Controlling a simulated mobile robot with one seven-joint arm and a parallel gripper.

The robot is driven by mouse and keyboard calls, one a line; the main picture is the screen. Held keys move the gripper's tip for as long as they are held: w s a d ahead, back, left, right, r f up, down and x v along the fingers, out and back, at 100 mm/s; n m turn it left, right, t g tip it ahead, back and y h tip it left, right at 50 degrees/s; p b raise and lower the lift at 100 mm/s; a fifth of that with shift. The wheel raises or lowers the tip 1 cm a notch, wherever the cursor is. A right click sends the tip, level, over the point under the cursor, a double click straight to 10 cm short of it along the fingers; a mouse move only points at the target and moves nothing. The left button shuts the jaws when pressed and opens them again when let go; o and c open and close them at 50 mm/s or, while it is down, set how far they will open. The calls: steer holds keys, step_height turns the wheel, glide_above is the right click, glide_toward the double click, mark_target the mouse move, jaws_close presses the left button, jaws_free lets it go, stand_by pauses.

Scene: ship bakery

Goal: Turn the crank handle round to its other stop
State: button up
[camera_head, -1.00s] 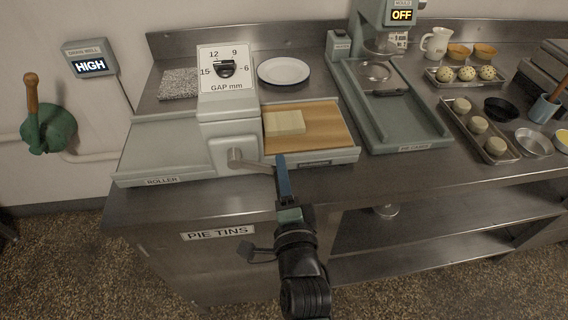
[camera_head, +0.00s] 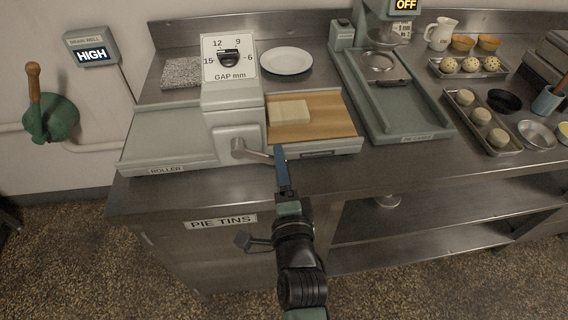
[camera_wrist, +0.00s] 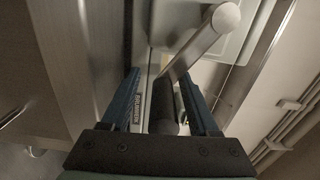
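The roller machine (camera_head: 236,118) stands on the steel counter. Its grey crank arm (camera_head: 256,154) runs from a hub on the front face to the right and slightly down. In the wrist view the crank arm (camera_wrist: 197,45) leads to a dark cylindrical handle (camera_wrist: 164,106). My gripper (camera_head: 280,152) is at the crank's outer end, and its blue fingers hide the handle in the head view. In the wrist view my gripper (camera_wrist: 164,98) is open around the handle, with gaps visible on both sides. The gap dial (camera_head: 229,57) is on top of the machine.
A block of dough (camera_head: 289,111) lies on the roller's right-hand board (camera_head: 325,128). A white plate (camera_head: 286,60) sits behind it. The pie-casing machine (camera_head: 395,120) and trays (camera_head: 462,124) of dough balls stand to the right. The floor before the counter is clear.

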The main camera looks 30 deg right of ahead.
steer(key=shift+s, duration=0.1)
steer(key=shift+s, duration=0.25)
steer(key=v, duration=1.2)
steer(key=shift+b, duration=0.45)
steer(key=shift+s+a+r, duration=0.1)
steer(key=shift+r, duration=0.05)
